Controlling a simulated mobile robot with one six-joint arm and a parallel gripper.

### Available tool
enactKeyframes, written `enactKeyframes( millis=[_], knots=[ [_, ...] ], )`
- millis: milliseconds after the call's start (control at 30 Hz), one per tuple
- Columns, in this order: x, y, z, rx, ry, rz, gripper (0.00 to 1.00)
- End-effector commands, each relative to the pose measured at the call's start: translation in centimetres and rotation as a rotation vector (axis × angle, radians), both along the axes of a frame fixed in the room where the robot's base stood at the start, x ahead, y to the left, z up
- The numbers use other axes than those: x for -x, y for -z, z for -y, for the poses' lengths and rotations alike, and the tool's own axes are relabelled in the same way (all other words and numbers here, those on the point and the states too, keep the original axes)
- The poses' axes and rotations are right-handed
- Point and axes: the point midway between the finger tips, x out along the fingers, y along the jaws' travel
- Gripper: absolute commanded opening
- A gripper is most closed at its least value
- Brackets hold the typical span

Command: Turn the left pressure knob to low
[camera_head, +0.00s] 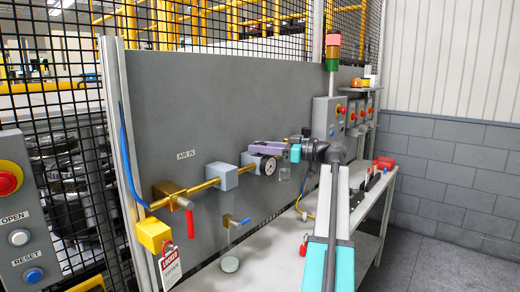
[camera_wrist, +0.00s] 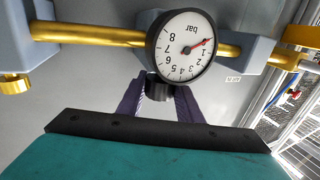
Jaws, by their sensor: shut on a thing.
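A black knob (camera_wrist: 160,88) sits below the round pressure gauge (camera_wrist: 182,46) in the wrist view, which is upside down. The purple fingers of my gripper (camera_wrist: 161,97) are shut on the knob, one on each side. The gauge is marked in bar, and its red needle points near the 1 at the low end. In the head view my gripper (camera_head: 258,147) reaches in from the right, just above the gauge (camera_head: 268,165). The knob is hidden there by the fingers, and I cannot read its setting.
A brass pipe with grey-blue blocks (camera_head: 222,176) runs along the grey panel (camera_head: 190,105). A red-handled valve (camera_head: 187,207) and a yellow lockout box with a red-and-white tag (camera_head: 170,268) are at the left. A bench (camera_head: 258,250) lies below. Control boxes (camera_head: 328,117) stand to the right.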

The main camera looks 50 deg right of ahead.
Motion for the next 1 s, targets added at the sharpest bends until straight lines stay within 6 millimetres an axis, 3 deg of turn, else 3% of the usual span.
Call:
enactKeyframes(
  millis=[767, 800, 900, 1000],
  knots=[
    [-0.04, -0.08, -0.08, 0.000, -0.121, 0.001, 0.10],
    [-0.05, -0.08, -0.08, 0.000, -0.121, 0.001, 0.37],
    [-0.05, -0.06, -0.08, 0.000, -0.121, 0.001, 0.51],
    [-0.05, -0.05, -0.07, 0.000, -0.121, 0.001, 0.51]
  ],
)
